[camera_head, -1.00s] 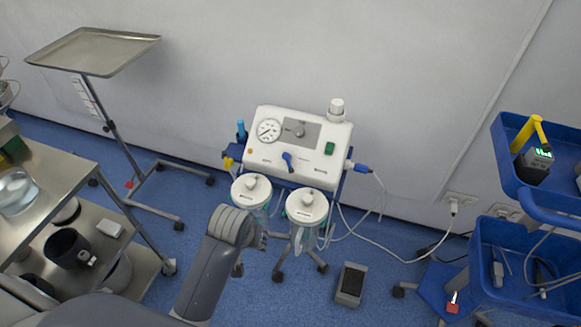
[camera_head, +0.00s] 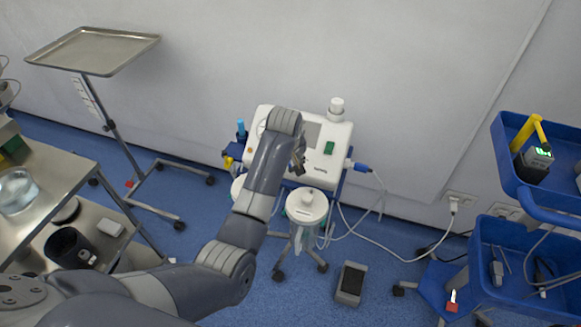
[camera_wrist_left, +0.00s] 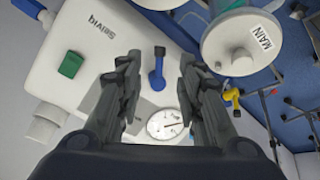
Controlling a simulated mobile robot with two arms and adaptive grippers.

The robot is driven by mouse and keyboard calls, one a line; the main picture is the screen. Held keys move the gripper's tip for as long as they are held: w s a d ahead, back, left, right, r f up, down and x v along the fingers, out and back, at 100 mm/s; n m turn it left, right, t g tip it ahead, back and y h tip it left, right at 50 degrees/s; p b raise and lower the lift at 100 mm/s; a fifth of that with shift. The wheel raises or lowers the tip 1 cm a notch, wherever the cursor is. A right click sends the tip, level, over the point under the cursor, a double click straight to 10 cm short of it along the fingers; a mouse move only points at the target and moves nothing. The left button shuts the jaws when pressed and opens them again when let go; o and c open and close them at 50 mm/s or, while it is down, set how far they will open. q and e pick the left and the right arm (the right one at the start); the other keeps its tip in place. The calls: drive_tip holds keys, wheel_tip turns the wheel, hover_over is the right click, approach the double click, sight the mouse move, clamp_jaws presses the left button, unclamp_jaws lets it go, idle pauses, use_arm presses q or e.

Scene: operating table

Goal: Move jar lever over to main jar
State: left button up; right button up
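The blue jar lever (camera_wrist_left: 157,70) is on the white front panel of the suction unit (camera_wrist_left: 80,60), seen in the left wrist view. My left gripper (camera_wrist_left: 158,85) is open, its two dark fingers to either side of the lever with gaps between. In the head view my left gripper (camera_head: 298,160) is in front of the panel and the lever is hidden there. The main jar (camera_wrist_left: 240,45), labelled MAIN, shows at the upper right of the wrist view. In the head view it is the left jar (camera_head: 237,188), partly hidden by my arm. My right gripper is not in view.
A second jar (camera_head: 307,206) hangs to the right below the unit. The pressure gauge (camera_wrist_left: 168,125) lies near the fingers. A foot pedal (camera_head: 350,284) is on the floor. A blue cart (camera_head: 525,265) stands right, a steel table (camera_head: 60,175) left.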

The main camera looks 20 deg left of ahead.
sight(291, 168)
use_arm(q)
drive_tip(key=x, duration=0.7)
drive_tip(key=shift+w+f+b, duration=0.15)
drive_tip(key=shift+f+b, duration=0.05)
drive_tip(key=shift+b, duration=0.1)
drive_tip(key=shift+c, duration=0.3)
clamp_jaws()
